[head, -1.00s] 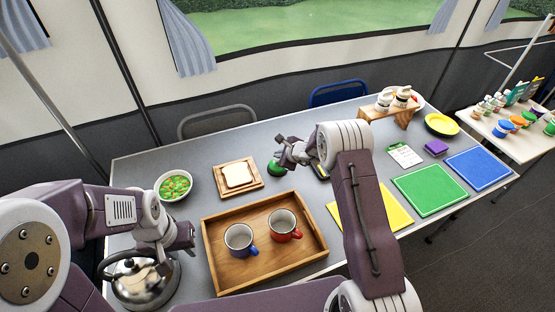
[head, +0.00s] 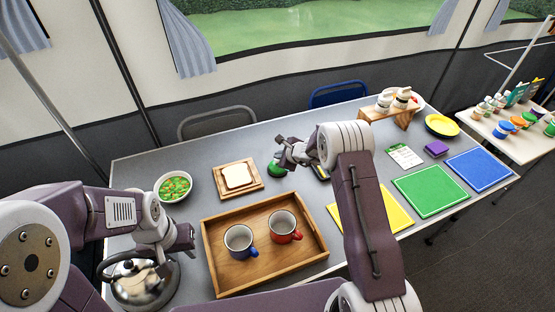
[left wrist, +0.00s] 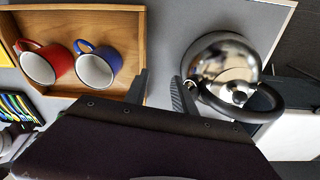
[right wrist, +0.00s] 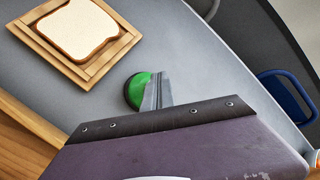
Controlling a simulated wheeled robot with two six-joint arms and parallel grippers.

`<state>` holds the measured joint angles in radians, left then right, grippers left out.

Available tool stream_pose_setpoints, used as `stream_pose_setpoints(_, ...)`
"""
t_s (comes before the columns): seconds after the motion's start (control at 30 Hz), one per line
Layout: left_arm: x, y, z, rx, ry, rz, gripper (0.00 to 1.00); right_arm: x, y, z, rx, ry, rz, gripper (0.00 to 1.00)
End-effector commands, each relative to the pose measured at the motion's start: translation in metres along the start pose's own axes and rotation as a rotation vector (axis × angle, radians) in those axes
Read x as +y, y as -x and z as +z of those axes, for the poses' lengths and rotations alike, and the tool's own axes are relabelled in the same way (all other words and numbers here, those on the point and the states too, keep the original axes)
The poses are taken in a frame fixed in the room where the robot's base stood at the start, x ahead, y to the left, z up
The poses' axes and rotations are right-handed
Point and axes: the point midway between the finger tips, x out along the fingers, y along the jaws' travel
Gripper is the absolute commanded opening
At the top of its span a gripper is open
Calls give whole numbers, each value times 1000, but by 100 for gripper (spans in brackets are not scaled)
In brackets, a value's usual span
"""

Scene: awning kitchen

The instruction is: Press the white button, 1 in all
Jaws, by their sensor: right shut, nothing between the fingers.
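A round green dome on a black base (head: 275,168), like a push button, stands on the grey table right of the bread board. It also shows in the right wrist view (right wrist: 136,91). No white button can be made out. My right gripper (head: 281,160) is shut and empty. In the right wrist view its fingertips (right wrist: 157,90) overlap the dome's right side; whether they touch it, I cannot tell. My left gripper (left wrist: 160,85) is open and empty, above the table between the tray and the kettle. In the head view it hangs near the kettle (head: 146,280).
A wooden tray (head: 220,280) holds a blue mug (head: 240,240) and a red mug (head: 283,227). A bread slice (head: 239,176) lies on a board behind it. A bowl (head: 173,187) stands left. Yellow, green (head: 430,190) and blue mats lie right.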

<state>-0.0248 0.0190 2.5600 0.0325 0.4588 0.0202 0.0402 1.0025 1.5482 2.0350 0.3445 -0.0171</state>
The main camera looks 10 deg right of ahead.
Motion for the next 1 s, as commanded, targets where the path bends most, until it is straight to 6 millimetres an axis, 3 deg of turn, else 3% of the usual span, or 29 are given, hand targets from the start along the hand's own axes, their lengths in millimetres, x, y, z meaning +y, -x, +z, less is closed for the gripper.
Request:
stream_pose_setpoints(0.57, 0, 10, -1, 0, 0, 0, 32, -8, 11, 8, 0, 0, -1, 0)
stream_pose_setpoints(1.0, 1, 40, -4, 0, 0, 0, 32, -31, 42, 30, -1, 1, -1, 0)
